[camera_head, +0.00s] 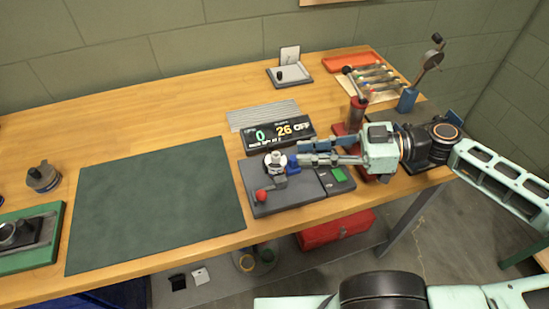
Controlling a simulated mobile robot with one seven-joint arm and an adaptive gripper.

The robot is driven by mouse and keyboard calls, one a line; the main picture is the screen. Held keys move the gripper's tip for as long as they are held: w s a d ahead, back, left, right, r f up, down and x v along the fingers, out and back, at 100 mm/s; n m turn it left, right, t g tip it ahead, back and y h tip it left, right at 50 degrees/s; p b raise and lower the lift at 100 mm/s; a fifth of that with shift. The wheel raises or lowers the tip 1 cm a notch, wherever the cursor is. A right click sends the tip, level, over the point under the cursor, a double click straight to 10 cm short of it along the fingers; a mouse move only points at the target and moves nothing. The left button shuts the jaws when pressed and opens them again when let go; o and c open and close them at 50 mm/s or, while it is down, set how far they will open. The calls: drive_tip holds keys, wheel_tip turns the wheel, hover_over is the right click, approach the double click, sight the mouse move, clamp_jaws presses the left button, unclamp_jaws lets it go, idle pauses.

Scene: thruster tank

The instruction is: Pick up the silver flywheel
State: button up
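A small silver, round-topped part (275,159) stands on the grey test unit (262,192), beside its red knob (262,195). It looks like the silver flywheel, but it is too small to be sure. My gripper (296,158) reaches in from the right, its fingers pointing left, with the tips close to the silver part's right side. A blue piece (293,166) shows at the tips. I cannot tell whether the fingers touch the part or how far apart they are.
A dark green mat (160,205) lies empty to the left. A grey metal round part (43,178) and a green fixture (35,250) are at far left. A display (280,133) stands behind the unit. A red stand (357,112) and a screwdriver rack (372,80) are behind my arm.

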sight(279, 154)
drive_tip(key=x, duration=0.8)
drive_tip(key=shift+d, duration=0.1)
drive_tip(key=shift+c, duration=0.2)
clamp_jaws()
